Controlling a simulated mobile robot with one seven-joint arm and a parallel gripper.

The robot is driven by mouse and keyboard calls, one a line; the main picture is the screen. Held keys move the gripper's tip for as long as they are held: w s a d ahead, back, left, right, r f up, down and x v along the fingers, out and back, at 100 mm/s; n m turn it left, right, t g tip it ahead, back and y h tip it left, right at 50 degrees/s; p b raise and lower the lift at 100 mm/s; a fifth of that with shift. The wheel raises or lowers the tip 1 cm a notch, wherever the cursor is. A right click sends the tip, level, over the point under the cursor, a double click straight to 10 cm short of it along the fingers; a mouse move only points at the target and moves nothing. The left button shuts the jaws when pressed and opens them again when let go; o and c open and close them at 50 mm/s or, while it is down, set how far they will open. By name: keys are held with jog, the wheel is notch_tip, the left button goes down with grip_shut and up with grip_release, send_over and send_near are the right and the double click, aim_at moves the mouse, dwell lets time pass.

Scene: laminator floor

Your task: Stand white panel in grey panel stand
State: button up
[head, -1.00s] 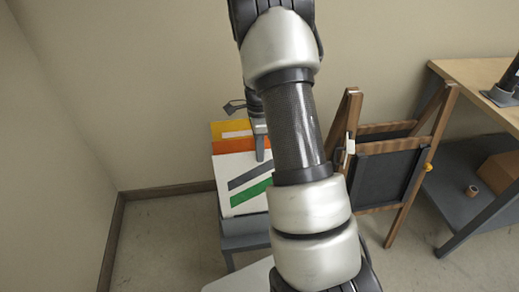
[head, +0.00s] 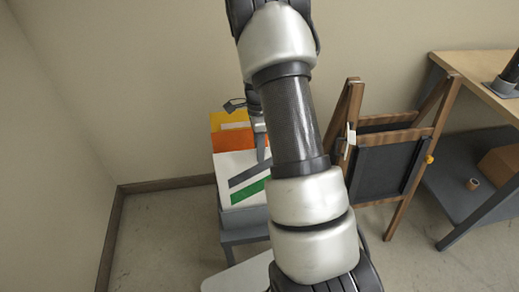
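The white panel (head: 228,165), with a dark grey stripe and a green stripe, stands leaning slightly, in front of an orange panel and a yellow panel. It is at the grey panel stand (head: 243,216), left of my arm. Its lower edge meets the stand's front, but I cannot tell whether it is fully seated in a slot. My gripper (head: 262,150) is at the panel's top right, with one finger over its face. The other finger is hidden, and the gripper appears shut on the panel. My arm covers the panel's right side.
The orange panel (head: 228,141) and yellow panel (head: 228,121) stand behind. A wooden easel frame with a dark board (head: 385,172) stands right of my arm. A workbench (head: 480,75) is at the far right. Bare floor (head: 160,240) lies left of the stand.

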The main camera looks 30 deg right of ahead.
notch_tip(320, 180, up, 17)
jog(key=w+p, duration=0.2)
jog(key=p, duration=0.1)
jog(key=s+a+r+n+t, duration=0.3)
jog(key=s+a+r+n, duration=0.6)
jog(key=r, duration=0.4)
jog(key=s+a+r+n+t, duration=0.1)
jog(key=s+a+n+t, duration=0.1)
jog(key=s+n, duration=0.45)
jog(key=s+a+r+n+t, duration=0.1)
jog(key=s+a+n+t, duration=0.15)
jog(key=s+n, duration=0.4)
notch_tip(320, 180, up, 14)
jog(key=s+p, duration=0.1)
jog(key=p, duration=1.3)
jog(key=shift+s+a+f+m+g, duration=0.15)
jog(key=shift+s+a+m+g, duration=0.1)
jog(key=shift+s+m+g, duration=0.15)
